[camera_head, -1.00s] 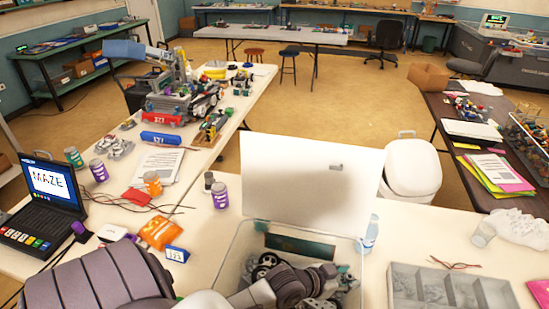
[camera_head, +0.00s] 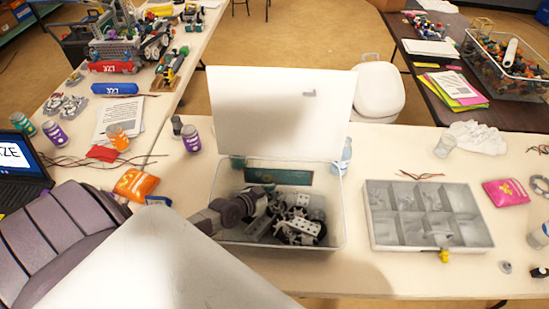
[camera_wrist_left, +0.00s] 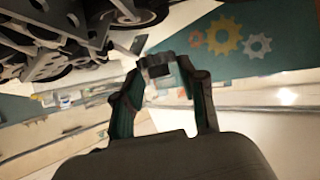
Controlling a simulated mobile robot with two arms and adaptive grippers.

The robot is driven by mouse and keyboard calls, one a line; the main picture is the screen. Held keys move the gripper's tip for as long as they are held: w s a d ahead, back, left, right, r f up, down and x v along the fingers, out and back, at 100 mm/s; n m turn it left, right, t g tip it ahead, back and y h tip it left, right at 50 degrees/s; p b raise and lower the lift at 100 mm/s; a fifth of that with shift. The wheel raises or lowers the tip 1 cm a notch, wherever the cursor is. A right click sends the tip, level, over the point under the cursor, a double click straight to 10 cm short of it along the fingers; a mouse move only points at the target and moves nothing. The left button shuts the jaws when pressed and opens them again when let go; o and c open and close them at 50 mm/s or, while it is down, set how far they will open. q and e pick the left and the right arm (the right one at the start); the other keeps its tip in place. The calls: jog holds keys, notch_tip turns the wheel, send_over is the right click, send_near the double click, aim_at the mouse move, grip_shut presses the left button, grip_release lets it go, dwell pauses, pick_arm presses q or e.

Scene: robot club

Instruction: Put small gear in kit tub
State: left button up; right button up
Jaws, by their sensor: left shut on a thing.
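The kit tub (camera_head: 343,215) is a pale open box on the table with its white lid standing up behind it. Several wheels and metal parts lie inside it. My left gripper (camera_head: 268,194) reaches from the left into the tub's opening, over these parts. In the left wrist view its two fingers (camera_wrist_left: 158,66) are shut on a small dark grey piece, which I take to be the small gear (camera_wrist_left: 158,60). Its teeth are not clear. Tub parts show close by at the upper left of that view. My right gripper is not in view.
A grey compartment tray (camera_head: 385,240) stands right of the tub, with a pink packet (camera_head: 506,193) beyond it. An orange packet (camera_head: 136,184), jars and a laptop (camera_head: 20,165) are on the left. The raised lid (camera_head: 280,110) blocks the back.

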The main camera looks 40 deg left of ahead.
pick_arm(q)
notch_tip(320, 180, down, 2)
jog(key=o, duration=0.7)
jog(key=shift+r, duration=0.1)
jog(key=v, duration=0.7)
jog(key=shift+s, duration=0.2)
jog(key=shift+r, duration=0.1)
